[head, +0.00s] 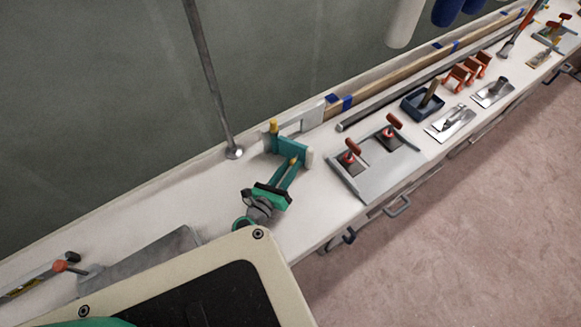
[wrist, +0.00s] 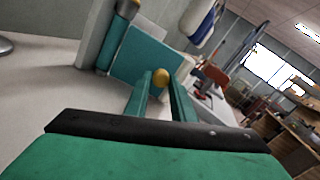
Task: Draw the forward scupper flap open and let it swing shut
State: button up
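The scupper flap (head: 293,146) is a teal plate between pale posts on the white bench ledge. It also shows in the wrist view (wrist: 145,58), where it looks upright. A small yellow knob (wrist: 160,77) sits on the flap's near side. My gripper (head: 291,166) is in front of the flap, with its two teal fingers (wrist: 160,88) reaching to the knob. The contact faces are hidden. A yellow-topped post (head: 273,127) stands at the flap's left end.
A grey tray with red-handled valves (head: 375,165) lies to the right. Long wooden battens (head: 400,80) run along the wall. A grey pole (head: 212,80) stands left of the flap. A grey plate (head: 145,262) lies nearer. The ledge around my gripper is mostly clear.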

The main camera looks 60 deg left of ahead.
jog(key=shift+o, duration=1.2)
jog(key=v, duration=0.7)
jog(key=shift+s+d, duration=0.2)
